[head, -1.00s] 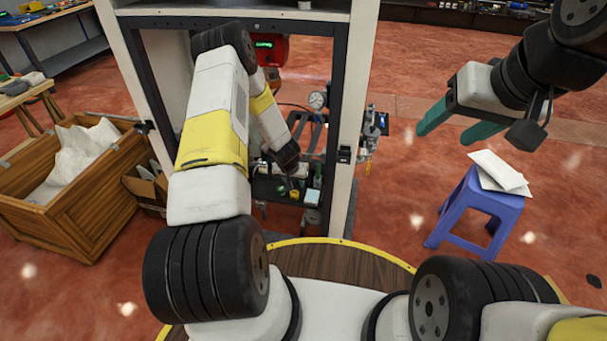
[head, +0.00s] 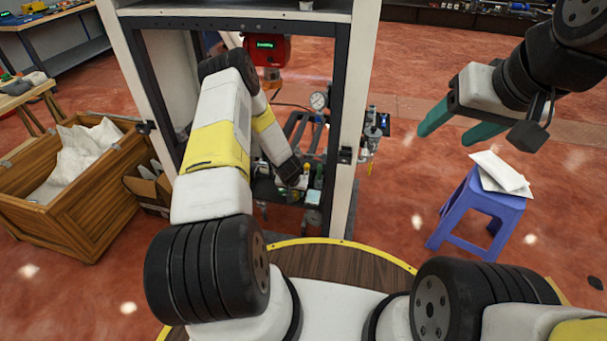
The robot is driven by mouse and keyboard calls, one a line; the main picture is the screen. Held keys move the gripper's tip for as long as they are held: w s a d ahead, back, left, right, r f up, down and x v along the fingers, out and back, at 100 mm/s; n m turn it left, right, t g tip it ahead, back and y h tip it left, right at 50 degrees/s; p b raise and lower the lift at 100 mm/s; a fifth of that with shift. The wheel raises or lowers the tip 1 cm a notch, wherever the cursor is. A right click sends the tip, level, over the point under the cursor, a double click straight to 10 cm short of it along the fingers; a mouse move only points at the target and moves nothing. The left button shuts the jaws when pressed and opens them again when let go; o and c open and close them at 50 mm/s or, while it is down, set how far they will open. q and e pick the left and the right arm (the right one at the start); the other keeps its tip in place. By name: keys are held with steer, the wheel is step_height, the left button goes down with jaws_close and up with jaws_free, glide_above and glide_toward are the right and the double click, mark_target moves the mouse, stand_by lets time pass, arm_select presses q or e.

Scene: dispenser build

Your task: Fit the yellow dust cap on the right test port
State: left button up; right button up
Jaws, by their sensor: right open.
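My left arm reaches through the open front of the dispenser frame (head: 337,112). Its dark wrist (head: 288,171) is over the tray of small parts at the bottom. My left gripper (head: 300,184) is tiny and partly hidden there, and its fingers and anything between them cannot be made out. The yellow dust cap and the right test port cannot be told apart among the small parts. My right gripper (head: 445,135) has green fingers, held apart and empty, in the air right of the frame.
A red unit with a green display (head: 267,47) and a round gauge (head: 319,100) are inside the frame. A blue stool (head: 484,205) with white sheets (head: 500,172) stands right. A wooden crate (head: 75,220) with white bags stands left. The floor between frame and stool is clear.

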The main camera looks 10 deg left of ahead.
mark_target(296, 193)
arm_select(q)
jaws_close()
steer(key=shift+r, duration=2.8)
